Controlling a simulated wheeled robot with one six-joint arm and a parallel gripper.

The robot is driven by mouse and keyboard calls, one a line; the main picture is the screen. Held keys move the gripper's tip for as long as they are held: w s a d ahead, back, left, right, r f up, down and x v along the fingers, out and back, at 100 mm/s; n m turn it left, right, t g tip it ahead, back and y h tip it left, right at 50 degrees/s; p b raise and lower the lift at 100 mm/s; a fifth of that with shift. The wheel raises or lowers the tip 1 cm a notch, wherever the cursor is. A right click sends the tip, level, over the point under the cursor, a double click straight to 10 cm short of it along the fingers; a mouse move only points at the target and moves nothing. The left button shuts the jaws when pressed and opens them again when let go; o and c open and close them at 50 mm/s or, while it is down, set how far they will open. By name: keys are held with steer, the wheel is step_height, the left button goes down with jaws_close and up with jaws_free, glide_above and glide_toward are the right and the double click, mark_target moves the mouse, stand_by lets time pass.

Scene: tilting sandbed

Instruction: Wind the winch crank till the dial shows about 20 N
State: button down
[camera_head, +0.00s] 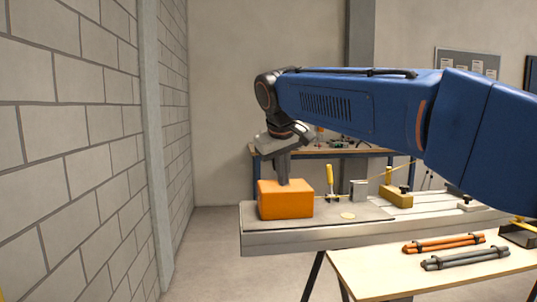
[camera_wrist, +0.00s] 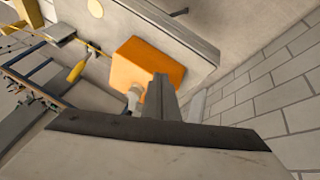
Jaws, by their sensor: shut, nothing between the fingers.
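My gripper (camera_head: 284,181) is shut and empty, pointing down with its tips at or just above the top of an orange block (camera_head: 285,205); I cannot tell if they touch. In the wrist view the shut fingers (camera_wrist: 160,82) overlap the edge of the orange block (camera_wrist: 143,60). An upright yellow handle (camera_head: 330,177), possibly the winch crank, stands right of the block, clear of my gripper. It also shows in the wrist view (camera_wrist: 76,72). A pale round disc (camera_head: 348,216) lies on the bed. No dial reading is legible.
The block sits on the left end of a long grey bed (camera_head: 270,240). A grey upright piece (camera_head: 358,190) and a brass-coloured block (camera_head: 396,196) stand farther right. A wooden table (camera_head: 380,280) in front bears orange rods (camera_head: 445,243) and grey rods (camera_head: 465,258). A block wall (camera_head: 80,150) is at left.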

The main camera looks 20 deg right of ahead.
steer(key=w+a+r+h, duration=0.1)
steer(key=w+a+r, duration=0.1)
steer(key=w+r, duration=0.45)
steer(key=w+a+r+h, duration=0.15)
steer(key=w+r, duration=0.25)
steer(key=w, duration=0.5)
glide_toward(274, 171)
steer(key=w+a, duration=0.2)
steer(key=shift+w+d+f+t+y, duration=0.15)
steer(key=shift+w+d+f+y, duration=0.1)
steer(key=shift+d, duration=0.35)
steer(key=shift+w+d+f+t+y, duration=0.15)
steer(key=shift+w+d, duration=0.1)
steer(key=shift+d, duration=0.3)
steer(key=shift+w+d, duration=0.2)
steer(key=shift+d, duration=0.45)
steer(key=d+m+h, duration=0.1)
steer(key=d+m+g, duration=0.1)
steer(key=m, duration=0.1)
steer(key=shift+w+d+g+h, duration=0.15)
steer(key=shift+w+g+h, duration=0.15)
steer(key=shift+h, duration=0.05)
steer(key=shift+s+d+m, duration=0.1)
steer(key=shift+d+m, duration=0.4)
steer(key=shift+d, duration=0.15)
